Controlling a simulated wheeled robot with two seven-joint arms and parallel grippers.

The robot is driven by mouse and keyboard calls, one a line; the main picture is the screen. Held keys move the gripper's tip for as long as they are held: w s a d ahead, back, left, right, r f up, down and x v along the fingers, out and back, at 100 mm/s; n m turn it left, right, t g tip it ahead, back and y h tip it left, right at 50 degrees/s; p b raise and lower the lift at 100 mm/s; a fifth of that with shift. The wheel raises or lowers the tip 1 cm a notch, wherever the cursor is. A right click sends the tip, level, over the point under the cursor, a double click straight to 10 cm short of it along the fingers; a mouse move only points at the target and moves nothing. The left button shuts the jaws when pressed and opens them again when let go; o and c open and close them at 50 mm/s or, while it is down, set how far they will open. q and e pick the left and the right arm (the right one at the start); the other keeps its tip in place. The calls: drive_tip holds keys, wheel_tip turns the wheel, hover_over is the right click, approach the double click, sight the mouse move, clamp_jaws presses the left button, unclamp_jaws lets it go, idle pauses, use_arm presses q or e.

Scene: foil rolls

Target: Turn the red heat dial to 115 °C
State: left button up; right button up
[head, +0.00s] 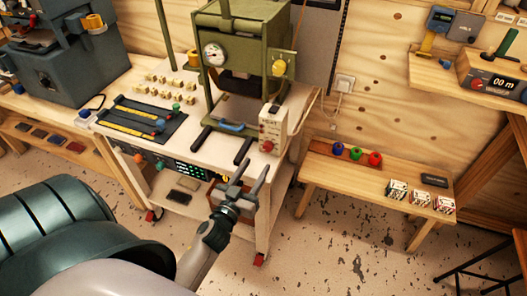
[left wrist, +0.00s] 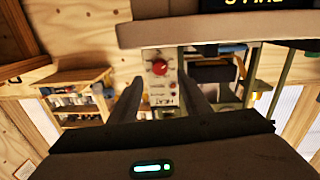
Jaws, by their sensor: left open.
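The red heat dial (head: 267,146) is on the front of a cream control box (head: 277,119) at the right front of the bench press. In the left wrist view, the red dial (left wrist: 159,68) shows between my fingers, on a panel marked HEAT. Its scale is too small to read. My left gripper (head: 244,175) is open and empty, in front of and below the box, apart from the dial. It also shows in the left wrist view (left wrist: 161,98), with a finger on either side of the panel. My right gripper is not in view.
The green press (head: 243,50) with a gauge stands on the bench (head: 135,75). Dark bars stick out at the bench front, near the left gripper. A low wooden bench (head: 330,178) with coloured rolls stands to the right. The floor between is clear.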

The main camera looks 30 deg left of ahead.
sight(266, 150)
use_arm(q)
drive_tip(key=w, duration=0.4)
drive_tip(key=w+a+p, duration=0.1)
drive_tip(key=w, duration=0.1)
drive_tip(key=shift+w, duration=0.4)
drive_tip(key=c, duration=1)
